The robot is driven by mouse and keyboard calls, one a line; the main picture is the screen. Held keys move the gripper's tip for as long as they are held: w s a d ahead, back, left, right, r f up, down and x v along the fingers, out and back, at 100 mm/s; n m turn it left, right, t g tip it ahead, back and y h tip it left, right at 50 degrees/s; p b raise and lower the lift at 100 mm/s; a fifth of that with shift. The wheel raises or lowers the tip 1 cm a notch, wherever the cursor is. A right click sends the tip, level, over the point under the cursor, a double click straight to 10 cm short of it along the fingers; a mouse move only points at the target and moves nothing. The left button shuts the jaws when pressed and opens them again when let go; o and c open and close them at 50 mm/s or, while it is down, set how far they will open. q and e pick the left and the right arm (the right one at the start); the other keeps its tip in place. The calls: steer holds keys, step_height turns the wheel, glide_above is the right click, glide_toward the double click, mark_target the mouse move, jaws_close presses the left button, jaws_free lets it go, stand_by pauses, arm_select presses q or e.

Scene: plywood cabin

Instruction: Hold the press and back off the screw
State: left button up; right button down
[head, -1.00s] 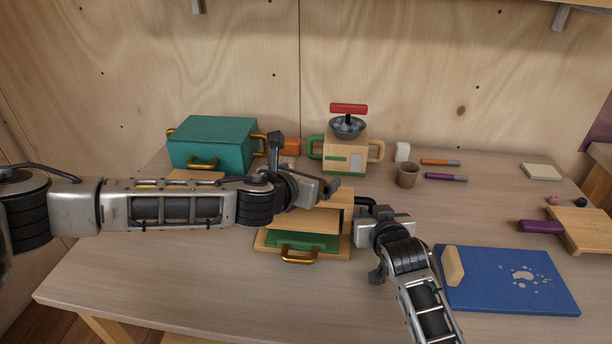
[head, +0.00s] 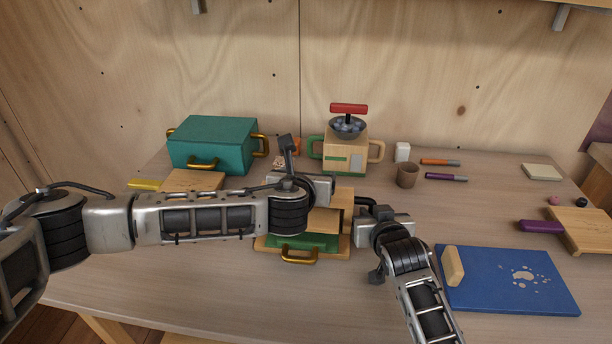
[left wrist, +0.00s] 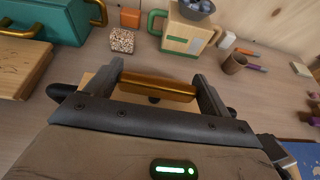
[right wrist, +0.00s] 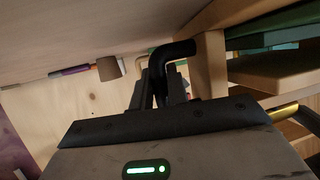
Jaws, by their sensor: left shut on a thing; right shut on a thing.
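The press (head: 329,223) is a small wooden frame with a green part low down and a brass front handle (head: 300,255). My left gripper (head: 320,188) is over the top of the press, partly hiding it in the head view. In the left wrist view its fingers are shut on the two ends of a brass bar (left wrist: 158,88), with a dark piece below its middle. My right gripper (head: 366,212) is at the right side of the press. In the right wrist view it is shut on a black bent handle (right wrist: 178,50) beside the wooden upright.
A teal box (head: 212,145) and a grinder-like wooden machine (head: 345,155) stand behind. A brown cup (head: 407,175) is behind the right gripper. A blue board (head: 505,280) lies to the right. The front table area is clear.

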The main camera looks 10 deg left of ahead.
arm_select(q)
steer(key=o, duration=0.9)
steer(key=v, duration=1.2)
arm_select(e)
steer(key=c, duration=1.3)
jaws_free()
steer(key=shift+s, duration=0.15)
